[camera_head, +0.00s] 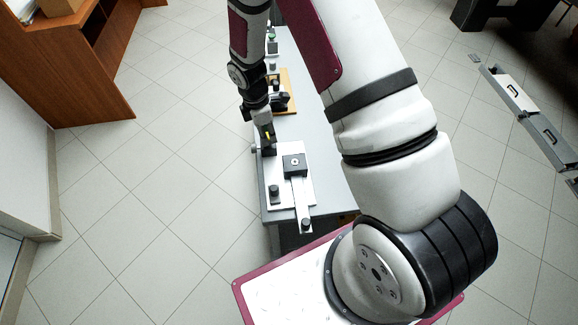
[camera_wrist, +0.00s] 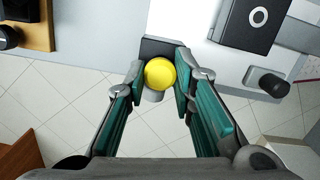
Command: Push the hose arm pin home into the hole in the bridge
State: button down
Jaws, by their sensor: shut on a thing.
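A yellow round head (camera_wrist: 160,73), which I take to be the hose arm pin, sits between the fingers of my gripper (camera_wrist: 161,76). The fingers are closed on it from both sides. A grey cylindrical part shows just below the head in the wrist view. A dark block (camera_wrist: 160,47), possibly the bridge, lies directly behind the head. In the head view, my gripper (camera_head: 267,138) is at the left edge of the bench, with a bit of yellow (camera_head: 268,136) at its tip, above a dark block (camera_head: 269,150). The hole and the pin's depth are hidden.
A white plate (camera_head: 305,184) on the grey bench (camera_head: 330,180) carries a black square block (camera_head: 295,161), a bar (camera_head: 302,205) and black knobs (camera_head: 274,191). An orange-brown board (camera_head: 291,88) with dark parts stands farther back. Tiled floor lies left of the bench.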

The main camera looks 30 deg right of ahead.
jog(key=shift+r+p, duration=1.65)
jog(key=shift+r, duration=1.55)
